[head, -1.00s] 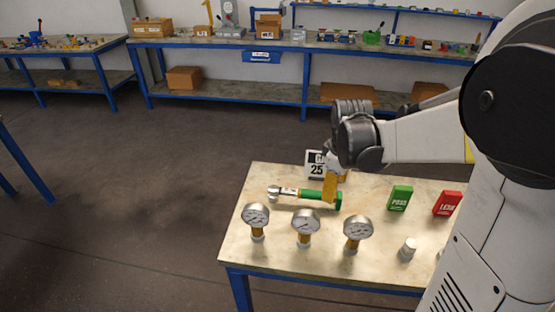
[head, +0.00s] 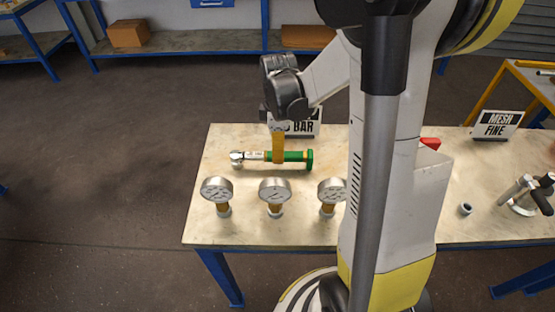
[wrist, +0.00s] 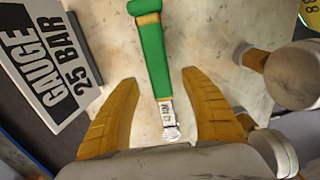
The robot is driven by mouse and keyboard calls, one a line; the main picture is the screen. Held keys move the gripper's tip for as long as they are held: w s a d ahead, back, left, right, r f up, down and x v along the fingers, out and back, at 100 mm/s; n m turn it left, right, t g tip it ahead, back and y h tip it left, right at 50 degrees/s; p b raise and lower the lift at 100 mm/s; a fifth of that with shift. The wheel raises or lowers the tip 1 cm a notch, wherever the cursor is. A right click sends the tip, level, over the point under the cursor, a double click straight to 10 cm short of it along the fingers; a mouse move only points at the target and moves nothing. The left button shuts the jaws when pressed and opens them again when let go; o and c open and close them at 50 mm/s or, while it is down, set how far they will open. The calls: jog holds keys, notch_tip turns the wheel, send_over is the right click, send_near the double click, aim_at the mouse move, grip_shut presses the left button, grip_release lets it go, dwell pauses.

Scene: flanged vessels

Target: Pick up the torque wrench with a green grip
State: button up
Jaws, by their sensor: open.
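The torque wrench with a green grip (head: 295,156) lies on the table, its metal head to the left and its green end to the right. It also shows in the wrist view (wrist: 153,52), running between my fingers. My gripper (head: 278,161) points down over the grip, near where the green meets the metal shaft. In the wrist view my gripper (wrist: 160,76) is open, with one yellow finger on each side of the wrench and gaps on both sides. I cannot tell its exact height above the table.
Several pressure gauges (head: 275,190) stand along the table's front, close to the wrench. A "GAUGE 25 BAR" sign (wrist: 48,68) stands just behind it. My arm hides much of the table's middle; a red block (head: 430,143) shows partly. A "MESH FINE" sign (head: 497,124) stands farther right.

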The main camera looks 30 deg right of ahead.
notch_tip(320, 180, down, 4)
jog(key=shift+w+b, duration=0.1)
jog(key=shift+b, duration=0.65)
jog(key=shift+r, duration=0.1)
grip_shut()
jog(key=shift+r, duration=0.15)
